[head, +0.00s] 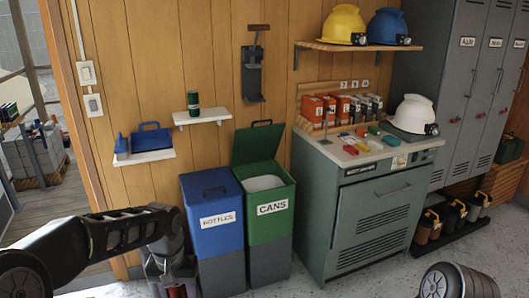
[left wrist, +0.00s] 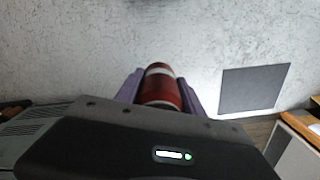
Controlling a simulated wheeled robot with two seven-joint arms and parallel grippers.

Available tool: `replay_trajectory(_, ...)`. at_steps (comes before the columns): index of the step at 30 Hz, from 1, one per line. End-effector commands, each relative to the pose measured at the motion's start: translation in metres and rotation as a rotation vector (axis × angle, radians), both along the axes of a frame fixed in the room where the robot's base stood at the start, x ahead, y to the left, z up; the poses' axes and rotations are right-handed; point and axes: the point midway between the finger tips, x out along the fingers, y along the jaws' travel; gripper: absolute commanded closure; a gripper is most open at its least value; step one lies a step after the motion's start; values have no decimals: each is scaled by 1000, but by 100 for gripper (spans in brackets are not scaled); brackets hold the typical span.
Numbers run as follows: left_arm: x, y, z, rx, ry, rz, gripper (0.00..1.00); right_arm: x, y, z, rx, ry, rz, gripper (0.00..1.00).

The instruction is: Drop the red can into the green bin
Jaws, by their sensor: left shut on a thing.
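The red can (left wrist: 160,88), red with a pale band, is clamped between the purple fingers of my left gripper (left wrist: 160,92) in the left wrist view. In the head view my left gripper (head: 176,286) is at the bottom edge, in front of and left of the bins, and a bit of red shows in it. The green bin (head: 268,228), labelled CANS, stands against the wall with its lid raised and a pale liner inside. The gripper is apart from this bin. My right gripper is out of view.
A closed blue bin (head: 216,243) labelled BOTTLES stands left of the green one, nearer my left gripper. A grey-green cabinet (head: 370,215) stands to the right. Small shelves on the wall hold a green can (head: 193,104) and a blue caddy (head: 148,139). Floor shows in front.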

Motion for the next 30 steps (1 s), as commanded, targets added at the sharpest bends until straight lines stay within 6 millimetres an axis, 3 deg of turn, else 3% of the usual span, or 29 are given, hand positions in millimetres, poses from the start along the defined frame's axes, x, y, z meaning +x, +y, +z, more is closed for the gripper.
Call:
replay_trajectory(4, 0, -14, 0, 1, 0, -28, 92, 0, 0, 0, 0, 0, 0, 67)
replay_trajectory(15, -1, -14, -7, 2, 1, -27, 92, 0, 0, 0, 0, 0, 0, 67)
replay_trajectory(19, -6, -14, -39, 5, 6, -28, 92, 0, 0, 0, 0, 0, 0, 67)
replay_trajectory(27, -34, -14, -133, 4, 5, -28, 92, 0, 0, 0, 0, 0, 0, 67)
replay_trajectory(30, -39, -14, -147, 1, 1, -27, 92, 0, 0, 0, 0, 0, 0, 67)
